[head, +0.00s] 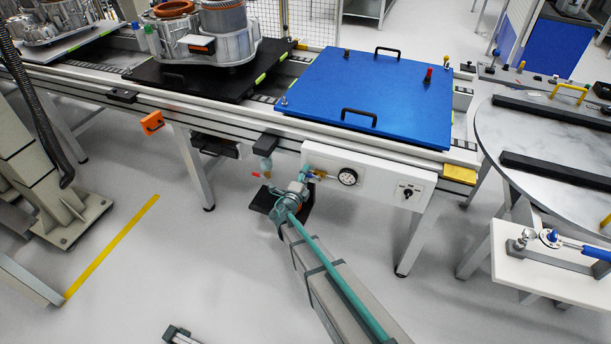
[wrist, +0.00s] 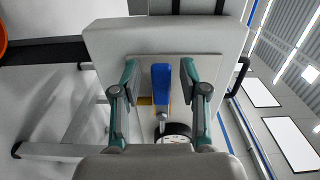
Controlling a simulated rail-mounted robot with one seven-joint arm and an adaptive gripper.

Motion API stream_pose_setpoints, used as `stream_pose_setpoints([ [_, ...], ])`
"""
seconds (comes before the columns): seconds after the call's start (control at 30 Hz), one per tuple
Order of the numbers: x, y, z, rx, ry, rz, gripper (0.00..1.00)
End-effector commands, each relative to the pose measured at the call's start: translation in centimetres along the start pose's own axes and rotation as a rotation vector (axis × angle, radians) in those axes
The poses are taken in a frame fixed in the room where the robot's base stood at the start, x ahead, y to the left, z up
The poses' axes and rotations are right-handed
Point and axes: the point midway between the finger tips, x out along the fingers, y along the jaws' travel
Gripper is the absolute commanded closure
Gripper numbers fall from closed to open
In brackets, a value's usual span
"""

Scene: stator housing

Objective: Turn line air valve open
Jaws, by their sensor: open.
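The line air valve shows in the wrist view as a blue lever handle (wrist: 161,84) on a yellow brass body (wrist: 145,100), in front of a pale plate. The handle stands lengthwise in the picture. My gripper (wrist: 160,72) is open, with one teal-and-grey finger on each side of the handle and a visible gap on both sides. In the head view my gripper (head: 297,192) is at the left end of the white panel (head: 385,178) under the conveyor and partly hides the valve; a brass fitting (head: 318,173) shows beside it.
A round pressure gauge (head: 347,177) sits right of the valve, and shows close to the right finger in the wrist view (wrist: 174,131). A black rotary switch (head: 406,191) is farther right. The conveyor rail and blue plate (head: 375,95) are above. The floor in front is open.

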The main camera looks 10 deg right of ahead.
Motion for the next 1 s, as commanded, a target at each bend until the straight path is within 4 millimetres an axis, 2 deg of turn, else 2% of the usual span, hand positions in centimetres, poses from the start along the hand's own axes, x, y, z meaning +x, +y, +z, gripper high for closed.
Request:
stream_pose_setpoints([
  [0.27, -1.0, -0.1, -0.1, 0.001, 0.0, 0.0, 0.56],
  [0.7, -8.8, -0.1, -0.1, -0.001, -0.003, 0.001, 0.56],
  [0.83, -10.6, -0.1, -0.1, 0.0, -0.002, 0.001, 0.56],
  [1.0, -11.8, -0.1, 0.0, 0.0, -0.001, -0.001, 0.56],
])
